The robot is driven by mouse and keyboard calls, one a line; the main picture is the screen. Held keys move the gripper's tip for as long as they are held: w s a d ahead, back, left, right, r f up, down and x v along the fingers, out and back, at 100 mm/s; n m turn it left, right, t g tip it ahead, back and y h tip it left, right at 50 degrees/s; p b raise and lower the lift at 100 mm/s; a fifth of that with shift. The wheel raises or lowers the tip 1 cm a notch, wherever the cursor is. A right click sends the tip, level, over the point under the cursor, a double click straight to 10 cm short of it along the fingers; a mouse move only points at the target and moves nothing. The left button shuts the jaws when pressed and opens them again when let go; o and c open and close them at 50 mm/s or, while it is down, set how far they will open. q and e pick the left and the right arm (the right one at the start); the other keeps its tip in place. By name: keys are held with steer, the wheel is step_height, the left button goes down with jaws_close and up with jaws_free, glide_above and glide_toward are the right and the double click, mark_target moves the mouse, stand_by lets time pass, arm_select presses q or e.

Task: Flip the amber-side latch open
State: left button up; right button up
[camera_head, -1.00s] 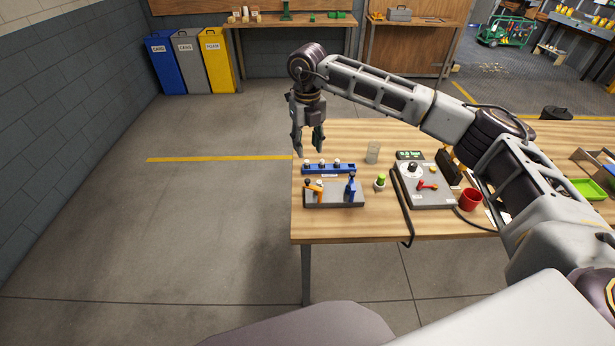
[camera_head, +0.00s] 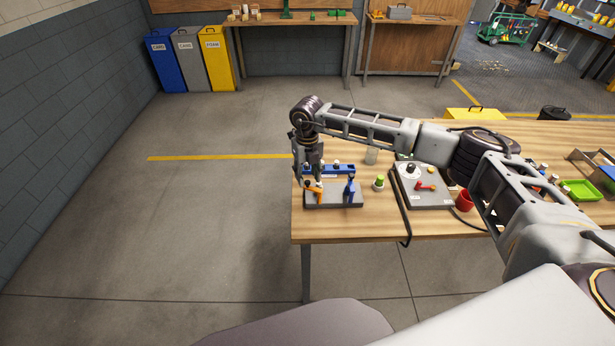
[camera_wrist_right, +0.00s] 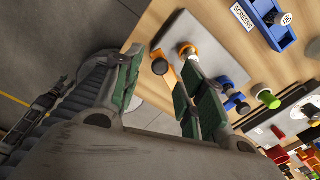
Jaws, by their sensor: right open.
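The amber latch (camera_head: 312,192) stands at the left end of a grey base plate (camera_head: 335,201); the blue latch (camera_head: 350,188) stands at its right end. My right gripper (camera_head: 308,178) is low over the amber latch and partly hides it. In the right wrist view my right gripper (camera_wrist_right: 162,64) is open, its green-padded fingers apart. The amber latch's orange arm (camera_wrist_right: 169,56) with its dark round knob (camera_wrist_right: 160,67) appears between the fingertips. I cannot tell whether either finger touches it. The blue latch (camera_wrist_right: 234,97) shows beyond the right finger. My left gripper is not in view.
A blue rack (camera_head: 343,170) with round-topped pieces lies just behind the plate. A green-topped piece (camera_head: 379,182), a grey panel (camera_head: 428,190) with a red lever and a red cup (camera_head: 464,201) stand to the right. The table's left edge is close to the plate.

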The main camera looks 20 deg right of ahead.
steer(key=shift+f, duration=1.05)
jaws_close()
